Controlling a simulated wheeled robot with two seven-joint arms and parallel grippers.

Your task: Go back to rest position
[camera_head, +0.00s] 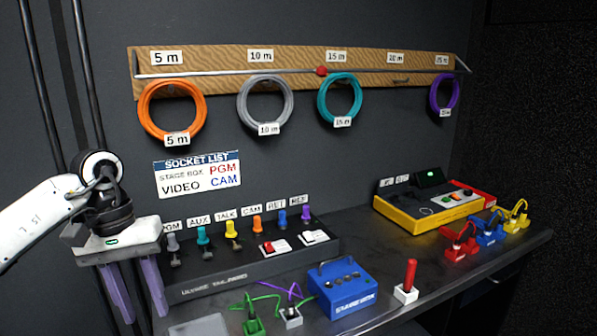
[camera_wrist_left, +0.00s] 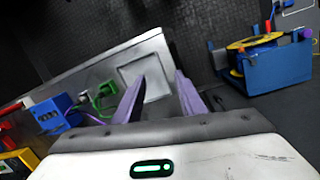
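My left gripper (camera_head: 147,314) hangs at the left of the head view, its purple fingers pointing down beside the left end of the desk. The left wrist view shows its two fingers (camera_wrist_left: 160,75) apart with nothing between them, so it is open and empty. My right gripper is in neither view.
The grey desk (camera_head: 385,318) carries a socket panel (camera_head: 215,283), a blue stage box (camera_head: 341,288), green (camera_head: 253,325) and grey plugs, a red-handled piece (camera_head: 406,282) and a yellow console (camera_head: 425,226). Cable coils hang on the wall board (camera_head: 225,66). A blue bin (camera_wrist_left: 274,76) stands on the floor.

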